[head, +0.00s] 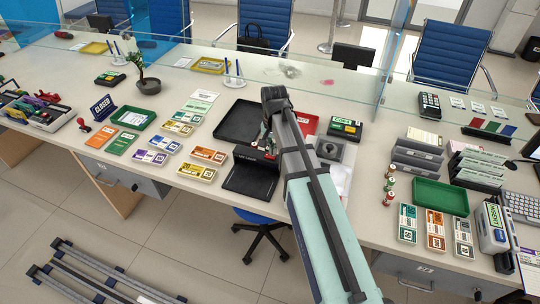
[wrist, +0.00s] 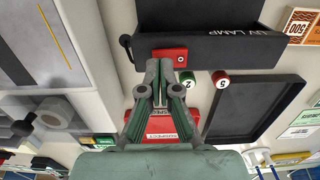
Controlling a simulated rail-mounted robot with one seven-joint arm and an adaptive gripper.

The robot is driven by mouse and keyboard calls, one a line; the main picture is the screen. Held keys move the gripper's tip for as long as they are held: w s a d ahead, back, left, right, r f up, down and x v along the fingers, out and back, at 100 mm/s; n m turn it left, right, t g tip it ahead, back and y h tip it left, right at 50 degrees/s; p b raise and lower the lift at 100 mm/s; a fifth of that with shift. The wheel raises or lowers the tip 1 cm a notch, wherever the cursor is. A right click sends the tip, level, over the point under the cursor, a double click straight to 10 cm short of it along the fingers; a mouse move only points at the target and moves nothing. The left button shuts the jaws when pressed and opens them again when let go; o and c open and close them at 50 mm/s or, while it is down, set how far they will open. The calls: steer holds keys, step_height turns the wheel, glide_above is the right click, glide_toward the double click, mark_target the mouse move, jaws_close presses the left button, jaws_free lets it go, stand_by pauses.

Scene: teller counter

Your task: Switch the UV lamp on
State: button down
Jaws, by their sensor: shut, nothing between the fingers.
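The UV lamp (head: 252,182) is a black unit near the front edge of the counter, left of my arm. In the wrist view its dark housing (wrist: 225,30) carries the words UV LAMP. A red switch block (wrist: 172,55) with a small round mark sits on the housing's edge. My gripper (wrist: 160,66) is shut and empty. Its fingertips overlap the lower left of the red block in the wrist view; I cannot tell whether they touch it. In the head view my gripper (head: 270,141) is partly hidden by my arm, just above the lamp's back.
A red SUSPECT tray (wrist: 190,118) lies under my fingers. Banknote stacks (head: 208,155) lie to the left.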

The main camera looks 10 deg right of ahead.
steer(key=shift+f+b, duration=0.3)
steer(key=shift+f, duration=0.5)
steer(key=shift+r, duration=0.1)
stand_by(0.3)
steer(key=shift+r+p, duration=2.55)
steer(key=shift+r, duration=0.95)
steer(key=shift+f, duration=0.15)
